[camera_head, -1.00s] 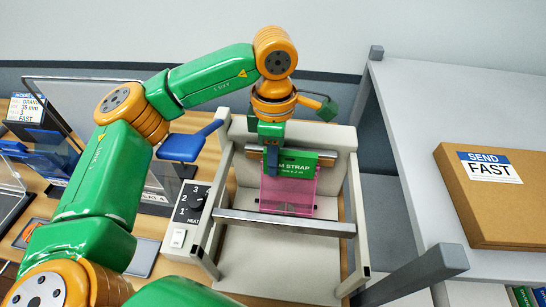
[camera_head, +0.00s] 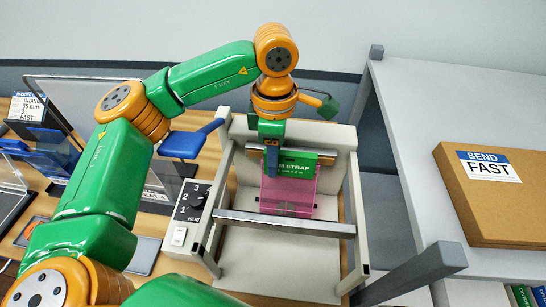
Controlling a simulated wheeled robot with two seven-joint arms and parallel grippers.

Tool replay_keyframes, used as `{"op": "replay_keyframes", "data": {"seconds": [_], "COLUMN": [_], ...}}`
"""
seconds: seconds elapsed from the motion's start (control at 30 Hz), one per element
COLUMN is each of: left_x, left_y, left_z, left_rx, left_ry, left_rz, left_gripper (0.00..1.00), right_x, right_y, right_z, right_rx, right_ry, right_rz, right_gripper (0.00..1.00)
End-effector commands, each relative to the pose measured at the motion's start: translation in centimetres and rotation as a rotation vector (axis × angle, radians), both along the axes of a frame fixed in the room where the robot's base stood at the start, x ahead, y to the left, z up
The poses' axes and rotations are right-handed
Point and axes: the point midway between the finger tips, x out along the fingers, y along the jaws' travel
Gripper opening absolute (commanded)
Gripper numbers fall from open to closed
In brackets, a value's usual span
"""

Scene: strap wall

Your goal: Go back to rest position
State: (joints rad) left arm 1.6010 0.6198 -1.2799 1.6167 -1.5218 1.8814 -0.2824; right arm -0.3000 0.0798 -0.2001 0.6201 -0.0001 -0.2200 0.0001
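My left arm comes in from the left and reaches over the grey strap machine (camera_head: 285,262). My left gripper (camera_head: 271,160) points down at the green strap card (camera_head: 298,163), marked "M STRAP", above a pink translucent piece (camera_head: 288,195). One dark finger shows in front of the card; whether the gripper is open or shut on it cannot be made out. My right gripper is not in view.
A heat dial (camera_head: 189,202) and a white switch (camera_head: 179,236) sit on the machine's left. A blue lever (camera_head: 190,142) is beside my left arm. A cardboard box (camera_head: 495,195) marked "SEND FAST" lies on the grey shelf (camera_head: 420,120) at right. A metal bar (camera_head: 285,223) crosses the machine.

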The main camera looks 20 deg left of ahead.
Motion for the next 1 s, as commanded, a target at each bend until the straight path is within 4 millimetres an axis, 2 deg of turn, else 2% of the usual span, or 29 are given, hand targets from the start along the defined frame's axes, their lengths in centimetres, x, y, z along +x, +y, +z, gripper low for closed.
{"op": "replay_keyframes", "data": {"seconds": [0.03, 0.1, 0.63, 0.73, 1.0], "left_x": [0.2, 0.2, 0.1, 0.1, 0.1], "left_y": [0.0, 0.0, 0.0, 0.0, 0.0], "left_z": [1.3, 2.2, 7.9, 8.4, 8.2], "left_rx": [-0.002, -0.001, 0.000, -0.001, -0.001], "left_ry": [-0.012, -0.013, -0.007, -0.007, -0.005], "left_rz": [0.004, 0.004, 0.002, 0.002, 0.001], "left_gripper": [0.59, 0.59, 0.59, 0.59, 0.59], "right_x": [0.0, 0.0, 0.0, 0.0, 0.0], "right_y": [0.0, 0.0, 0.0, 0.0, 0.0], "right_z": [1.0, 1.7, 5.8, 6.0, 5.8], "right_rx": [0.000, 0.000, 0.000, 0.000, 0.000], "right_ry": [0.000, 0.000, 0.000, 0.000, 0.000], "right_rz": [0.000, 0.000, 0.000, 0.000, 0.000], "right_gripper": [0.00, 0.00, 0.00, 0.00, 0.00]}}
